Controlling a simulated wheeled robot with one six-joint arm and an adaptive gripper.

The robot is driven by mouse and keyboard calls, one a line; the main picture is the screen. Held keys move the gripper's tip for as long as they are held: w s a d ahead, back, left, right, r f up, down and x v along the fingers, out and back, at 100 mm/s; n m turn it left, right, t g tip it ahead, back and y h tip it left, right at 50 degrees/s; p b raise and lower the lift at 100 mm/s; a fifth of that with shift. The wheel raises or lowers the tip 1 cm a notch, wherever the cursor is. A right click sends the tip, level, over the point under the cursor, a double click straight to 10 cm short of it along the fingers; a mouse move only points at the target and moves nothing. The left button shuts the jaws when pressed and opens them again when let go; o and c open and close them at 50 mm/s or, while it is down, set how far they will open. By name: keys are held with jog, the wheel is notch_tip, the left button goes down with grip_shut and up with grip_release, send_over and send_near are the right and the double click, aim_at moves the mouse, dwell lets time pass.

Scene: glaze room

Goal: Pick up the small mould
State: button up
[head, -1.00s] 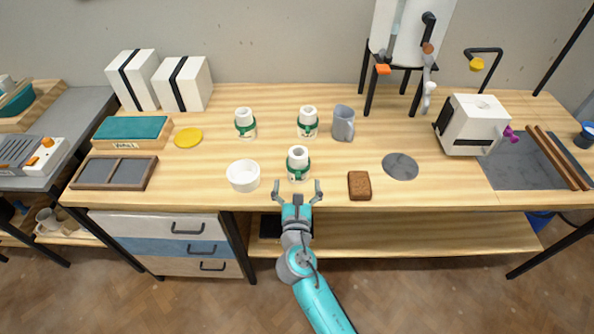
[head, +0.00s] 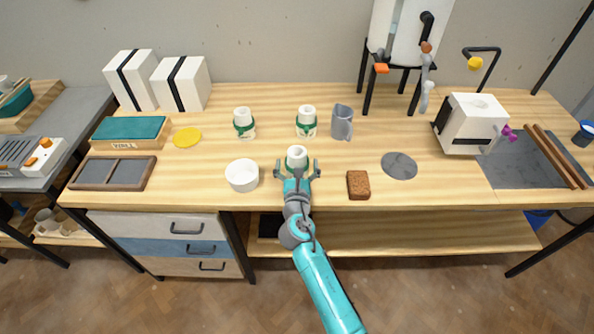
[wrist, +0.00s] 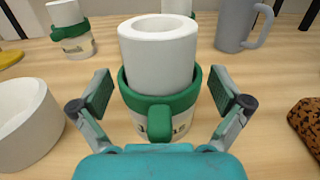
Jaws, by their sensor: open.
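A small white mould with a round hole in its top and a green band (head: 297,152) stands upright near the front of the table. The wrist view shows this near mould (wrist: 158,55) large, with a green tab facing me and a partly hidden label. My gripper (head: 298,170) is open, with one finger on each side of the near mould's lower part, and neither seems to touch it. Two similar moulds stand farther back, one at left (head: 243,122) and one at right (head: 306,120). I cannot tell a size difference.
A white bowl (head: 242,175) stands left of my gripper and a brown sponge (head: 358,185) lies right. A grey mug (head: 342,122) is behind. A grey disc (head: 399,165) lies to the right, with bare table around it.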

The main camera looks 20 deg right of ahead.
jog(key=c, duration=1.4)
jog(key=shift+o, duration=0.2)
jog(key=shift+r, duration=0.1)
